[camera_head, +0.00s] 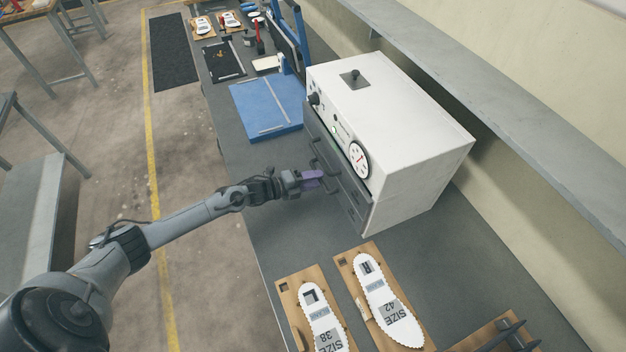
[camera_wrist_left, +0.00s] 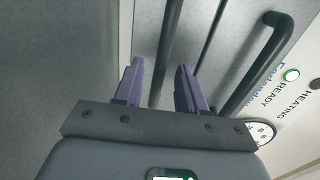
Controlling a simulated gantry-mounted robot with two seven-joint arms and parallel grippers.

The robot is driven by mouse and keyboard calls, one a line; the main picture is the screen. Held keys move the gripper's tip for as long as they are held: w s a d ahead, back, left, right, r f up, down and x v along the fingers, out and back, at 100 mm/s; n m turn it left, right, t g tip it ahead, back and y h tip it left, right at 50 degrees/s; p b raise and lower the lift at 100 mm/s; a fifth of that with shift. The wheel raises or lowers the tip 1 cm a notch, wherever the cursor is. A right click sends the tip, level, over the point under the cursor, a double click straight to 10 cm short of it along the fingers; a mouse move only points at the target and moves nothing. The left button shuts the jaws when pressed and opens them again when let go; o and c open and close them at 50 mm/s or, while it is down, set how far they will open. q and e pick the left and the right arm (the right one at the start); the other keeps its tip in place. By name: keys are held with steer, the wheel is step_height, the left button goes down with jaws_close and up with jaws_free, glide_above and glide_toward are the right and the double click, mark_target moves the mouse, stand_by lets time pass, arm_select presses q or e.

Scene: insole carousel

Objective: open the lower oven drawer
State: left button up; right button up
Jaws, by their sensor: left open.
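The white oven (camera_head: 415,105) stands on the bench with a dark front of two drawers, which look shut. In the left wrist view, the lower drawer's dark bar handle (camera_wrist_left: 170,35) runs between the two purple fingers of my left gripper (camera_wrist_left: 159,68). The fingers are open, one on each side of the bar; contact cannot be told. The upper drawer's handle (camera_wrist_left: 262,62) is to the right, outside the fingers. In the head view my left gripper (camera_head: 320,179) is at the oven front and partly hides the lower handle. My right gripper is not in view.
Two wooden boards with white insoles (camera_head: 390,312) (camera_head: 322,322) lie on the bench in front of the oven's near end. A blue device (camera_head: 266,106) stands beyond the oven. A round gauge (camera_head: 358,160) and knobs are on the oven front. The floor side is clear.

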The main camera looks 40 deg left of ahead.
arm_select(q)
steer(key=shift+c, duration=0.4)
jaws_close()
